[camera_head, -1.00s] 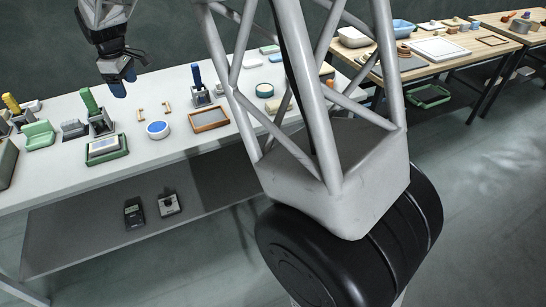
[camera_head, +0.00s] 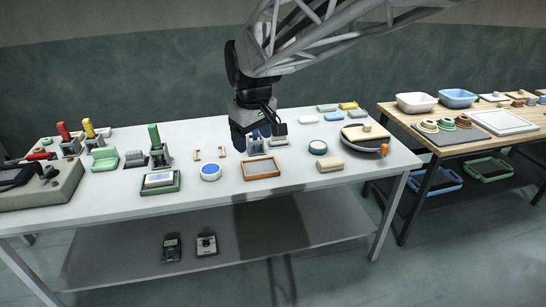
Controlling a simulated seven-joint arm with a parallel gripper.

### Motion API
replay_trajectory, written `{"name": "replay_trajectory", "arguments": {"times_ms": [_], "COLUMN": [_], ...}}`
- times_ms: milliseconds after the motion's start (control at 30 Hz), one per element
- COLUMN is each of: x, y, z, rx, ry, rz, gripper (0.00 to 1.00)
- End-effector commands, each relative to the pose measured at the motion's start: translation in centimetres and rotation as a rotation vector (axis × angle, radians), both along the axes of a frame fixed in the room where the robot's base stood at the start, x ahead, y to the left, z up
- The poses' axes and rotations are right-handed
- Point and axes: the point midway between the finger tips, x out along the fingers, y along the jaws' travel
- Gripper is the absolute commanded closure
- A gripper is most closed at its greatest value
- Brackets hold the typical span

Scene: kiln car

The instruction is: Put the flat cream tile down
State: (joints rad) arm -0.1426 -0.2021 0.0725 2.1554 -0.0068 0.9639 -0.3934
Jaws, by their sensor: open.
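My gripper (camera_head: 248,138) hangs over the back middle of the white table, jaws pointing down, open, with no tile visible between them. It overlaps a blue-handled tool in a grey stand (camera_head: 257,147); I cannot tell whether they touch. A flat cream slab (camera_head: 358,133) with a small raised piece on top lies on a dark round plate (camera_head: 374,150) at the table's right. A thicker cream block (camera_head: 329,164) lies left of it, apart from my gripper. I cannot tell for sure which piece is the flat cream tile.
A brown-framed tray (camera_head: 262,177), a blue-topped round dish (camera_head: 210,179) and a green tray (camera_head: 160,190) line the front. Green (camera_head: 155,138), yellow and red upright handles stand left. Coloured blocks lie at the back right. A wooden table (camera_head: 450,143) stands further right.

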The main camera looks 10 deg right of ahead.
Motion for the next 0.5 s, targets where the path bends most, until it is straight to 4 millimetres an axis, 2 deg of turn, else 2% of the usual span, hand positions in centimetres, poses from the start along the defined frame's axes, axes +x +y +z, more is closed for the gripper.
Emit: {"name": "replay_trajectory", "arguments": {"times_ms": [100,500], "x": [-3.2,-13.3], "y": [-1.5,-5.3], "z": [0.1,-1.2], "rx": [0.009,0.04], "ry": [-0.01,-0.041], "rz": [-0.066,-0.291], "gripper": [0.28,0.28]}}
